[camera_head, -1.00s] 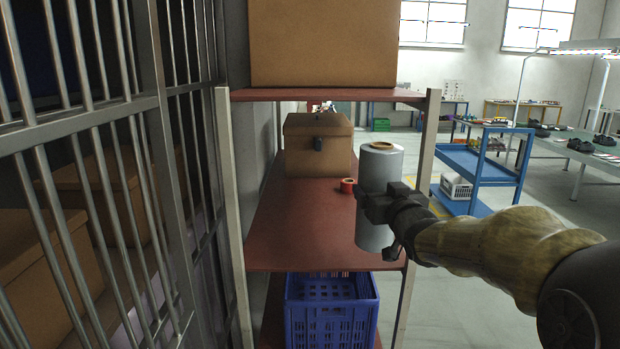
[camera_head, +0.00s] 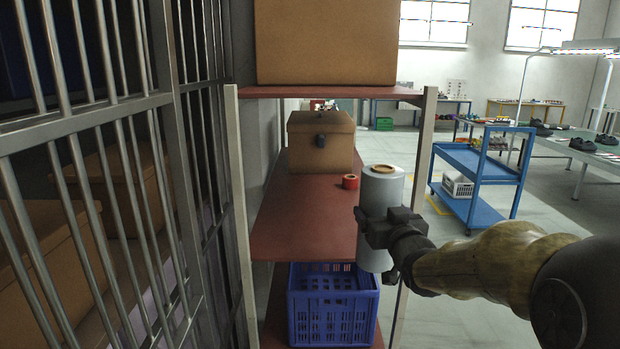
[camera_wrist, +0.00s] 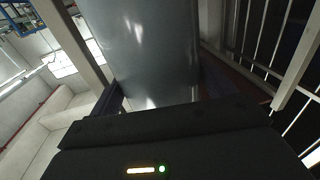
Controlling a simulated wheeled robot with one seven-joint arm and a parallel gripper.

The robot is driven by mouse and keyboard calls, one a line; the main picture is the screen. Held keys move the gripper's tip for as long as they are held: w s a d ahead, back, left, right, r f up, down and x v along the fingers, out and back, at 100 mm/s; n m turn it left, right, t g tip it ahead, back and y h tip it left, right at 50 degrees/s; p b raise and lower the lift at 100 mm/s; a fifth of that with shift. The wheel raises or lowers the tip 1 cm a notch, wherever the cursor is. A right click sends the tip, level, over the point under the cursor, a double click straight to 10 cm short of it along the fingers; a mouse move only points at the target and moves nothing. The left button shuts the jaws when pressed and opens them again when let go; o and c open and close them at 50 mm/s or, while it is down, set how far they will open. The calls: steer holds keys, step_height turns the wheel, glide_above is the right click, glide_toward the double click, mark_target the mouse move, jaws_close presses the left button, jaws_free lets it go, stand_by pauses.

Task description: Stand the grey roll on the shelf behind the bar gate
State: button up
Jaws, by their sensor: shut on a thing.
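The grey roll (camera_head: 381,188) is an upright cylinder with a tan core at its top. My gripper (camera_head: 380,228) is shut on it around its middle. The roll is in front of the right part of the middle shelf (camera_head: 300,225), and its lower end reaches below the shelf's front edge. In the wrist view the roll (camera_wrist: 140,50) fills the middle between the two fingers (camera_wrist: 160,95). The bar gate (camera_head: 90,120) stands at the left, with vertical metal bars. Brown boxes (camera_head: 50,240) show behind its bars.
A brown box with a dark latch (camera_head: 320,145) and a small red roll (camera_head: 350,182) are on the middle shelf. The shelf's front left is clear. A large box (camera_head: 326,40) sits above, a blue crate (camera_head: 333,308) below. Pale uprights (camera_head: 241,200) flank the shelves.

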steer(key=s+f+h, duration=0.1)
steer(key=s+f, duration=0.3)
steer(key=f, duration=1.3)
steer(key=s+f+m+h, duration=0.1)
steer(key=s+f, duration=0.4)
steer(key=f, duration=1.3)
steer(key=s+f+h, duration=0.1)
steer(key=s+f, duration=0.3)
steer(key=f, duration=1.3)
steer(key=shift+s+f+m, duration=0.15)
steer(key=shift+s+m, duration=0.05)
steer(key=shift+m, duration=0.2)
steer(key=shift+w+r, duration=0.15)
steer(key=shift+r, duration=0.15)
steer(key=shift+a, duration=0.1)
